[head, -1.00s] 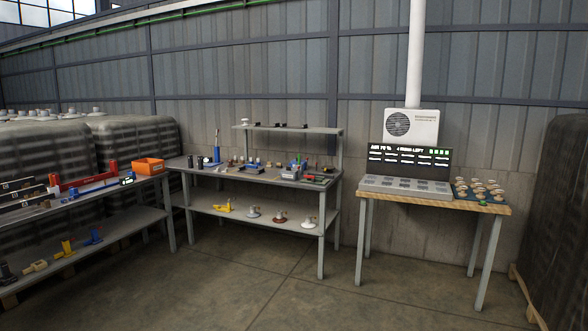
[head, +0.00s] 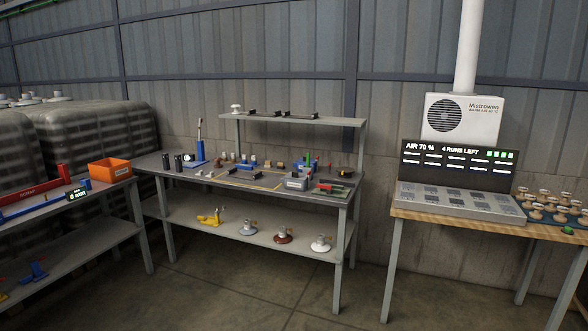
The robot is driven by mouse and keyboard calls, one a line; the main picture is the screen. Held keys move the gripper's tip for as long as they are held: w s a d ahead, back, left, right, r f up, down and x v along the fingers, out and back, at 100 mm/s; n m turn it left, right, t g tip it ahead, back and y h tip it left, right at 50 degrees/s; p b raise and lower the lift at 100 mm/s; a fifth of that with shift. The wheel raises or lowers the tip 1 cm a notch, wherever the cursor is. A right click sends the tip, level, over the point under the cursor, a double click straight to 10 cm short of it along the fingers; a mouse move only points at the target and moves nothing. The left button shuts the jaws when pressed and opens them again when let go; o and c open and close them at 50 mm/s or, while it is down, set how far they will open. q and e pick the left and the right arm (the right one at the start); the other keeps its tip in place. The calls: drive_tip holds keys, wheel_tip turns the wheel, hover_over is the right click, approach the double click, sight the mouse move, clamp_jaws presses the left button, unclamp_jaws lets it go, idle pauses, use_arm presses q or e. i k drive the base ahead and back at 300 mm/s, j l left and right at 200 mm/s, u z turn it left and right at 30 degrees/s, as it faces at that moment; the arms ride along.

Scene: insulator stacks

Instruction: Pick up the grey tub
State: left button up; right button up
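A small grey tub (head: 296,182) stands near the front edge of the middle workbench (head: 262,184), right of its centre. It looks upright and open-topped; what is inside is too small to tell. Blue, red and green items stand close behind it and to its right. Neither of my grippers is in the head view.
An orange bin (head: 109,170) stands on the left bench. A wooden-topped table (head: 405,215) with a grey panel and display (head: 458,165) stands at the right. The lower shelf (head: 270,240) holds several insulators. Open floor (head: 230,300) lies in front.

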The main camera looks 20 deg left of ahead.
sight(289, 183)
drive_tip(key=i+j+u, duration=0.1)
drive_tip(key=i+j, duration=0.15)
drive_tip(key=i, duration=0.2)
drive_tip(key=i+j+u, duration=0.1)
drive_tip(key=i+j, duration=0.15)
drive_tip(key=i, duration=0.25)
drive_tip(key=i+j+u, duration=0.1)
drive_tip(key=i, duration=0.35)
drive_tip(key=i+j+z, duration=0.15)
drive_tip(key=i+j, duration=0.3)
drive_tip(key=i, duration=0.45)
drive_tip(key=i+j+z, duration=0.2)
drive_tip(key=i+j, duration=0.35)
drive_tip(key=i, duration=0.35)
drive_tip(key=i+j+z, duration=0.15)
drive_tip(key=i+j, duration=0.55)
drive_tip(key=i, duration=0.1)
